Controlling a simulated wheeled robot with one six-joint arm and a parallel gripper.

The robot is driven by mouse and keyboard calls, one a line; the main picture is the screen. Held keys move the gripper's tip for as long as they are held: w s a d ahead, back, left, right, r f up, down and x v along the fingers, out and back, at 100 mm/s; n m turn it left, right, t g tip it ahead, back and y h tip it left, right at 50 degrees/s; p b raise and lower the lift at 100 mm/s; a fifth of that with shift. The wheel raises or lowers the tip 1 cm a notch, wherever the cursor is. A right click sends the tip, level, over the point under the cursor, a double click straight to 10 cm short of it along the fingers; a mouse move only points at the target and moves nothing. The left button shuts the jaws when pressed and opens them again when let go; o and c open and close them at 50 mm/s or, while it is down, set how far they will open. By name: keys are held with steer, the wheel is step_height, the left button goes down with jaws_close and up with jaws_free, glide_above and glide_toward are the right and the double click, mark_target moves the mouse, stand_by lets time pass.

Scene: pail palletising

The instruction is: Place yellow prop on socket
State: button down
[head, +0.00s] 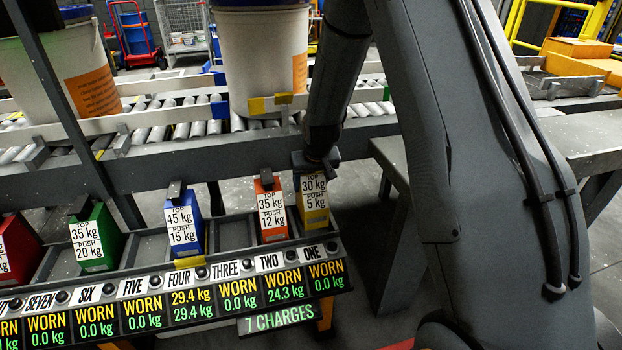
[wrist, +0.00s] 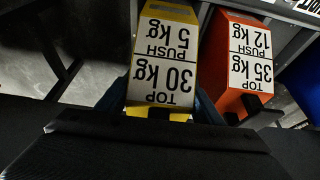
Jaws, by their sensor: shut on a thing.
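The yellow prop (head: 314,200) stands at the right end of the rack, behind the label ONE. Its white labels read TOP 30 kg and PUSH 5 kg. It also shows upside down in the wrist view (wrist: 163,60). My gripper (head: 317,165) is at the top of the yellow prop and shut on it. Dark finger parts show on both sides of the prop in the wrist view. The prop's base is hidden by the rack front, so I cannot tell whether it touches the rack. I cannot tell which place is the socket.
An orange-red prop (head: 270,208) stands close on the left, then a blue prop (head: 183,222) and a green prop (head: 97,240). Empty bays lie between some. A numbered display strip (head: 240,295) runs along the front. White pails (head: 262,60) stand on the roller conveyor (head: 155,122) behind.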

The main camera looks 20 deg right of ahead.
steer(key=shift+f, duration=1.9)
steer(key=c, duration=0.5)
jaws_free()
